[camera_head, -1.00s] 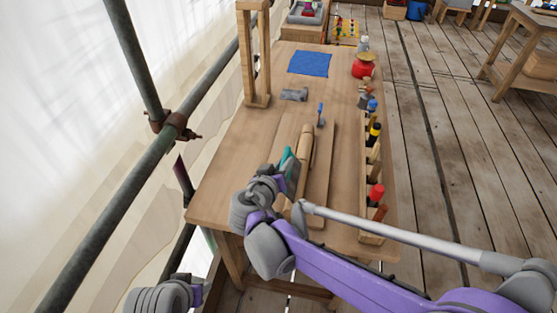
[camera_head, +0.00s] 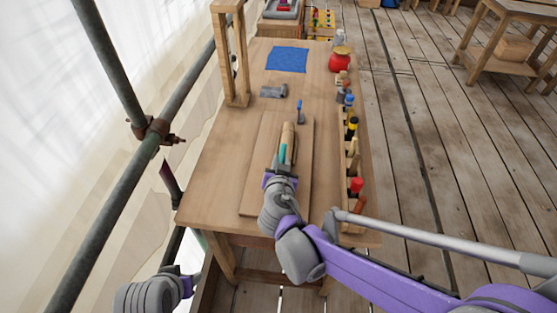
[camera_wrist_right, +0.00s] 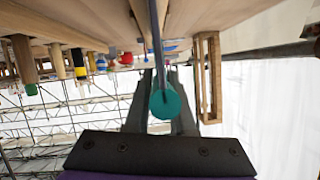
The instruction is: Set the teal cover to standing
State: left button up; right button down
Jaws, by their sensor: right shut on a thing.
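The teal cover (camera_head: 283,153) shows in the head view as a narrow teal strip between the fingers of my right gripper (camera_head: 281,165), over the board on the workbench. In the right wrist view the teal cover (camera_wrist_right: 166,101) shows its round end, held between the two grey fingers of my right gripper (camera_wrist_right: 163,108). The gripper is shut on it. Most of the cover's length is hidden, and I cannot tell if it touches the board. A light wooden turned piece (camera_head: 288,132) lies just beyond it. Part of my left arm shows at the lower left, without its fingers.
The board (camera_head: 257,178) lies on the workbench (camera_head: 215,165). A rack of tools (camera_head: 352,165) runs along the right edge. A small blue-handled tool (camera_head: 299,112), a grey tool (camera_head: 273,91), a blue cloth (camera_head: 287,59) and a wooden frame (camera_head: 243,60) stand or lie farther back. A scaffold pipe (camera_head: 110,190) passes at left.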

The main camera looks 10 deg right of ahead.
jog(key=shift+d, duration=0.1)
dwell(0.3)
jog(key=c, duration=0.8)
grip_release()
jog(key=shift+o, duration=0.2)
jog(key=shift+s+r, duration=0.1)
jog(key=shift+s, duration=0.2)
jog(key=p+v, duration=0.1)
jog(key=v, duration=0.9)
jog(key=shift+s, duration=0.1)
